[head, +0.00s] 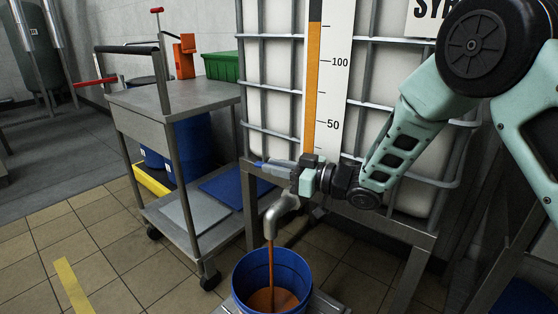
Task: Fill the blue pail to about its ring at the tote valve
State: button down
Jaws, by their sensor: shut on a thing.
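The blue pail (242,290) stands upright at the bottom of the head view, under the tote valve (281,205). An orange-brown stream runs from the spout into the pail, and orange-brown liquid (262,301) shows inside it. The pail's ring cannot be made out, so the level against it cannot be told. My gripper (308,179) is at the valve, shut on what appears to be its handle (275,166); the fingers hide part of it. The tote (268,75) stands behind in a metal cage, with a level scale (331,90) showing an orange column.
A grey cart (165,100) stands left of the tote, with a green crate (221,66) on top and a blue drum (195,145) behind it. The pail's support (327,305) shows at the bottom edge. Tiled floor is clear at lower left, around a yellow stripe (72,287).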

jog(key=shift+s+a+n+g+y+p, duration=0.1)
jog(key=shift+s+n+g+y+p, duration=0.1)
jog(key=shift+n+g, duration=0.25)
jog(key=shift+s+a+n+g+y+p, duration=0.15)
jog(key=shift+n+g+y, duration=0.1)
jog(key=shift+g, duration=0.4)
jog(key=shift+d, duration=0.1)
jog(key=c, duration=1.3)
grip_release()
notch_tip(320, 180, up, 10)
jog(key=p, duration=0.3)
